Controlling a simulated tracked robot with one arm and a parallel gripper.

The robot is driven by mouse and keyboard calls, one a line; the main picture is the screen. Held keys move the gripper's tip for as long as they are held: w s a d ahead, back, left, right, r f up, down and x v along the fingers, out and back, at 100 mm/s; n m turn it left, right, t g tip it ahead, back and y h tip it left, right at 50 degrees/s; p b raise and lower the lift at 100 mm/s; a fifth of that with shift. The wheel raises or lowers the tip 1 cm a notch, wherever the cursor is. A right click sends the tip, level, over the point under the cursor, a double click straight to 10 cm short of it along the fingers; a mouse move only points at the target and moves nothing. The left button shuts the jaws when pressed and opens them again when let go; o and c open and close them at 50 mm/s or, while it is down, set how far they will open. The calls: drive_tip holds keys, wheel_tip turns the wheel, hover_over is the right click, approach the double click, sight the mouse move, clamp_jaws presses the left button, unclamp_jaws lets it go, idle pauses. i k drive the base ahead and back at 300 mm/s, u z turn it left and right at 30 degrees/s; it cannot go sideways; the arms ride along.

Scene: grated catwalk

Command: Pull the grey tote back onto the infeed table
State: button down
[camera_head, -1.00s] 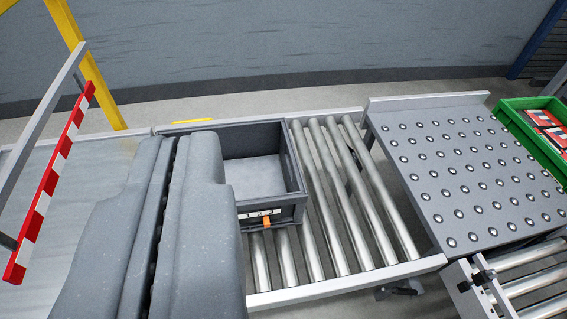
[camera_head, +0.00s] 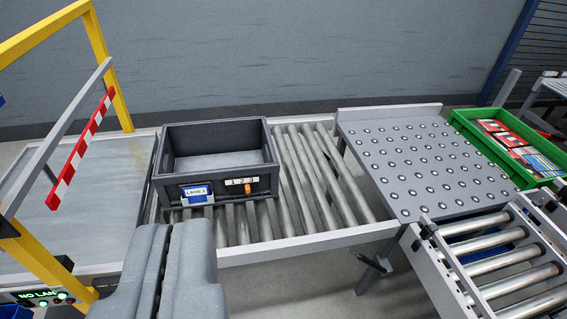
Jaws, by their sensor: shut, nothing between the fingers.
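The grey tote (camera_head: 222,160) is an open, empty-looking box on the roller conveyor (camera_head: 320,205), at its left end. My gripper (camera_head: 180,232) is shut and empty, in front of and below the tote. Its fingers hide part of the near conveyor rail, and I cannot tell the gap to the tote.
A red-and-white striped arm (camera_head: 82,148) on a yellow frame (camera_head: 95,68) hangs above the infeed table. A ball-transfer table (camera_head: 430,165) lies right of the rollers. A green crate (camera_head: 480,133) with packets stands beyond. More rollers (camera_head: 510,265) lie front right.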

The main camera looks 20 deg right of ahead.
sight(226, 175)
drive_tip(key=z, duration=0.85)
drive_tip(key=i, duration=1.45)
drive_tip(key=u, duration=0.4)
drive_tip(key=i, duration=0.8)
drive_tip(key=u, duration=0.55)
